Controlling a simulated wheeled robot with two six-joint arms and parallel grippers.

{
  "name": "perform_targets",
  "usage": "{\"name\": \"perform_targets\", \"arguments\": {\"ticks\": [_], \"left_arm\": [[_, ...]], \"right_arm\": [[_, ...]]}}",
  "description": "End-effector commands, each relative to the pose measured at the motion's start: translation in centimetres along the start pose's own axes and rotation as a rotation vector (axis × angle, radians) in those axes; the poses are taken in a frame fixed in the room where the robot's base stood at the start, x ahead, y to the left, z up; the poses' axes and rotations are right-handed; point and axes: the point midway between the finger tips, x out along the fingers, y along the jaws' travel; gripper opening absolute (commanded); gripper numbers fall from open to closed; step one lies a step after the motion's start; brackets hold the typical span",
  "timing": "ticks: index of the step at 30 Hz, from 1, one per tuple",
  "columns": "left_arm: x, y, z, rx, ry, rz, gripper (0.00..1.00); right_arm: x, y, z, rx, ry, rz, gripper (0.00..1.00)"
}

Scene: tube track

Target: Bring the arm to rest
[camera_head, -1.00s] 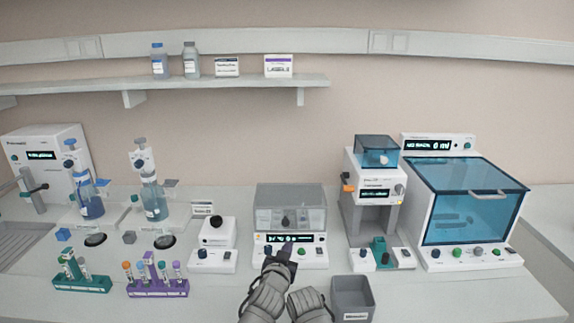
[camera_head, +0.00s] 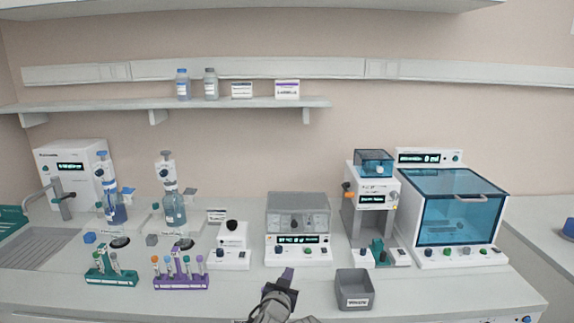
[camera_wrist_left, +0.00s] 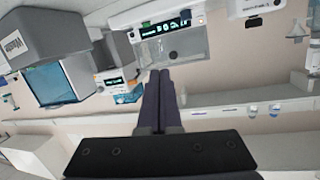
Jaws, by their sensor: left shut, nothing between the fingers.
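My left gripper (camera_head: 285,280) shows at the bottom centre of the head view, in front of the small machine with the grey lid (camera_head: 298,212). Its dark fingers are together with nothing between them. In the left wrist view the two fingers (camera_wrist_left: 159,85) lie side by side, closed and empty, pointing toward the machines. A gap of bench shows between the gripper and the machine's front in the head view. My right gripper cannot be made out in these views.
A grey waste bin (camera_head: 354,290) stands just right of the gripper. A purple tube rack (camera_head: 181,282) and a green tube rack (camera_head: 110,278) stand at the left. A blue-lidded machine (camera_head: 452,207) stands at the right. The bench around the gripper's left is clear.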

Motion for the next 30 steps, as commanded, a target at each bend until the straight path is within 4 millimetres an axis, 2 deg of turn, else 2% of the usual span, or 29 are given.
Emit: {"name": "perform_targets", "arguments": {"ticks": [11, 20, 23, 26, 30], "left_arm": [[-0.5, -0.9, 3.3, -0.004, -0.166, -0.043, 0.00], [-2.5, -1.6, 8.6, -0.004, -0.439, -0.080, 0.00], [-4.0, -1.6, 10.9, -0.003, -0.574, -0.082, 0.00], [-6.5, -1.3, 13.7, 0.003, -0.751, -0.071, 0.00], [-11.5, -0.3, 17.2, 0.016, -1.039, -0.017, 0.00]], "right_arm": [[-0.3, 0.0, 0.0, 0.000, 0.000, 0.000, 0.50], [-0.8, 0.1, 0.1, 0.000, 0.000, 0.000, 0.50], [-1.1, 0.1, 0.1, 0.000, 0.000, 0.000, 0.50], [-1.4, 0.1, 0.1, 0.000, 0.000, 0.000, 0.50], [-1.8, 0.2, 0.1, 0.000, 0.000, 0.000, 0.50]]}}
